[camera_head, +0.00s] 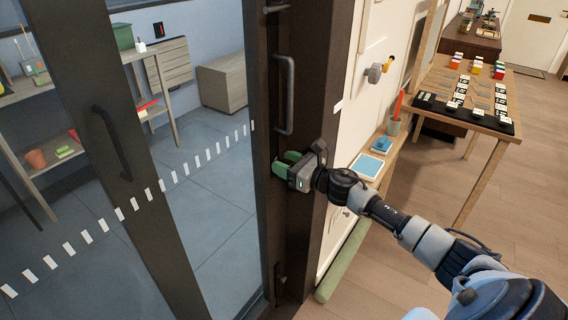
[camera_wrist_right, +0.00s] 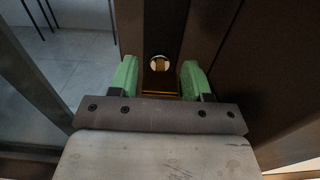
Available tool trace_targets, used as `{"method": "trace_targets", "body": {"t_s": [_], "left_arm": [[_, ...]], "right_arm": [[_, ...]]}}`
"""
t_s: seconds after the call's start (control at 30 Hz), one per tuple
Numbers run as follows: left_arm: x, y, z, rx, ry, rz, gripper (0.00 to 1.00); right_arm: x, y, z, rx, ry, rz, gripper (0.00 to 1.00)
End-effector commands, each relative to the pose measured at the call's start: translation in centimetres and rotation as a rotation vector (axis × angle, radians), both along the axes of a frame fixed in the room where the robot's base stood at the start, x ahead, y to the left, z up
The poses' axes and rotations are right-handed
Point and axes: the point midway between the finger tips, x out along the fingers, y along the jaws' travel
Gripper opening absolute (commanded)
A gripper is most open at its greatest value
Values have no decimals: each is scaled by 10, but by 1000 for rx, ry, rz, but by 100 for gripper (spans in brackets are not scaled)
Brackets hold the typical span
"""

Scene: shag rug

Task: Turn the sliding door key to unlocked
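The sliding door has a dark frame (camera_head: 261,225) and a glass pane that fills the left of the head view. A round silver lock face with a brass key (camera_wrist_right: 160,64) is on the dark frame in the right wrist view. My right gripper (camera_head: 284,166) is at the frame, below a vertical grey handle (camera_head: 285,97). In the right wrist view my gripper (camera_wrist_right: 160,78) has its green fingers apart, one on each side of the key, with a gap to both. The gripper hides the lock in the head view. My left gripper is not in view.
Another dark handle (camera_head: 112,143) is on the left door frame. Shelves and a grey cabinet (camera_head: 223,83) stand behind the glass. Right of the frame are a low bench with a blue tablet (camera_head: 367,166), a game table (camera_head: 481,118) and open wooden floor.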

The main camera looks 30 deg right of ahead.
Motion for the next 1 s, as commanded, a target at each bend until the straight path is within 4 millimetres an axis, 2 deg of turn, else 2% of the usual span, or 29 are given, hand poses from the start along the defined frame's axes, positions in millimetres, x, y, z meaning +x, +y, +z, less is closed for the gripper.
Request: {"method": "trace_targets", "body": {"t_s": [0.03, 0.2, 0.23, 0.63, 1.0], "left_arm": [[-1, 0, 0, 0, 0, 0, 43], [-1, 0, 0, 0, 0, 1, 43], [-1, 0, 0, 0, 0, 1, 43], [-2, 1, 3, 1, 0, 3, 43], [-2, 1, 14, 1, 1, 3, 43]], "right_arm": [[0, 0, 0, 0, 0, 0, 40], [0, 0, 0, 0, 0, 0, 14], [0, 0, 0, 1, 0, 0, 12], [0, 0, 0, 83, 34, 1, 12], [-1, 0, 1, 365, 153, 0, 12]]}}
